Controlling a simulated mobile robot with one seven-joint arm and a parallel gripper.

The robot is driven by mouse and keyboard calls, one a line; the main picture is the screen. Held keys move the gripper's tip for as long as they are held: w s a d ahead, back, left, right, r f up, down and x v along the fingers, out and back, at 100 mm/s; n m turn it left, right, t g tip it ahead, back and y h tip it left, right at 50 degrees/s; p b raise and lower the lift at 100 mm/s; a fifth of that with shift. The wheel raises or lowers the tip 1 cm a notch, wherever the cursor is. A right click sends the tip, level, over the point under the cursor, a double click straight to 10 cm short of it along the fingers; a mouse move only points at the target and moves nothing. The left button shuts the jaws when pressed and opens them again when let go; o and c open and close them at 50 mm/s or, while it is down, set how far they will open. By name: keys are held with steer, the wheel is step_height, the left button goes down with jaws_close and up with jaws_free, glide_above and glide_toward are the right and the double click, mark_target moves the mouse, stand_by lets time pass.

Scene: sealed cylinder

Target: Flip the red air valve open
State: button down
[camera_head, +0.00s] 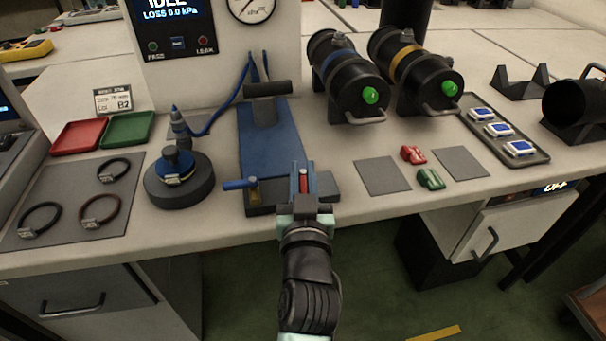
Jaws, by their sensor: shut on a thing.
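The red air valve (303,182) shows as a small red strip at the front right of a blue-and-black fixture (262,145) near the table's front edge. My gripper (304,186) reaches in from the front and is shut on the red valve. The jaws hide most of the valve, so its exact angle is hard to tell. A blue lever (238,184) on a brass fitting (254,191) sticks out to the left at the front of the same fixture, apart from my gripper.
A round black base (180,188) with a blue-hosed probe stands left of the fixture. Two black cylinders with green buttons (370,95) (449,89) lie behind right. Red and green clips (413,154) (430,179) lie between grey mats (382,177) (460,163). A gauge (252,6) stands behind.

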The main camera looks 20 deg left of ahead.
steer(key=shift+w+d+f+b, duration=0.15)
steer(key=shift+f+b, duration=0.2)
steer(key=shift+b, duration=0.25)
steer(key=shift+n+g+y+b, duration=0.4)
steer(key=shift+n+y+b, duration=0.35)
steer(key=shift+b, duration=0.45)
steer(key=shift+r+n+g+y+b, duration=0.3)
steer(key=shift+n+g+y+b, duration=0.15)
steer(key=shift+y+b, duration=0.25)
steer(key=c, duration=0.8)
jaws_free()
steer(key=shift+s, duration=0.25)
steer(key=v, duration=1.2)
steer(key=shift+s+d+p, duration=0.15)
steer(key=shift+s+p, duration=0.2)
steer(key=shift+p, duration=0.05)
